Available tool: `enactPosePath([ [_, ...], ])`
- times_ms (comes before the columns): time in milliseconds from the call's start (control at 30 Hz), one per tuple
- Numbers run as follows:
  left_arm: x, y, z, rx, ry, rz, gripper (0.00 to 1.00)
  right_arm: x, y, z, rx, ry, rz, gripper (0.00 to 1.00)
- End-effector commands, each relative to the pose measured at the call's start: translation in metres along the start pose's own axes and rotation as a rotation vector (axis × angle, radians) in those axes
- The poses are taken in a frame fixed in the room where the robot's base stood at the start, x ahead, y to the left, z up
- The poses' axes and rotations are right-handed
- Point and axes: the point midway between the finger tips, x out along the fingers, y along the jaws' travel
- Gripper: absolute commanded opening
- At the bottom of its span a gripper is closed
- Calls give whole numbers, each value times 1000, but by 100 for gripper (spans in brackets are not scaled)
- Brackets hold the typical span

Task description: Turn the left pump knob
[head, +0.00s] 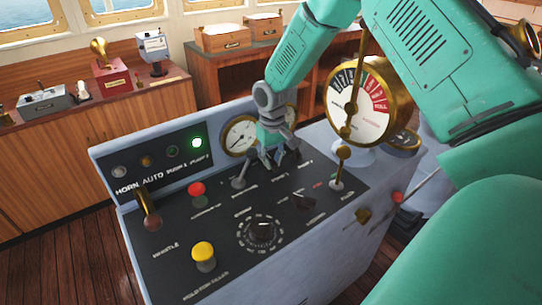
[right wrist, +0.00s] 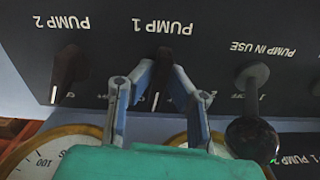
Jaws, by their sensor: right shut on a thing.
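The left pump knob, a black knob labelled PUMP 1, shows in the right wrist view (right wrist: 161,72). Its white mark points down in that picture, toward my gripper. My right gripper (right wrist: 160,80) is shut on this knob, with one finger on each side. In the head view my right gripper (head: 272,160) reaches down to the far part of the console panel, and its fingers largely hide the knob. The PUMP 2 knob (right wrist: 68,72) is black and stands free to the left in the right wrist view. My left gripper is not in view.
The console (head: 180,235) carries a yellow button (head: 203,252), a red button (head: 196,189), a brass lever (head: 148,208) and a round dial (head: 262,231). A lever (right wrist: 252,110) stands beside the gripper. A large brass gauge (head: 358,108) stands near my arm.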

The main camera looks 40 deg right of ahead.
Motion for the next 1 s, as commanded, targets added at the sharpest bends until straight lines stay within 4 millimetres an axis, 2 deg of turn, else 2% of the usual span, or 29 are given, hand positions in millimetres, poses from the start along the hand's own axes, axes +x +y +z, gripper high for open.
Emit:
enactPosePath([
  [100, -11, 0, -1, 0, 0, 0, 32, -3, 1, -2, -109, 3, 0, 0],
  [500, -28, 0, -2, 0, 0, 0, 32, -2, 4, -3, -457, 6, 1, 0],
  [700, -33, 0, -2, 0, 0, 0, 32, -2, 4, -4, -578, 6, 2, 0],
  [1000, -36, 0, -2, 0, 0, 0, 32, -2, 5, -5, -669, 9, 3, 0],
])
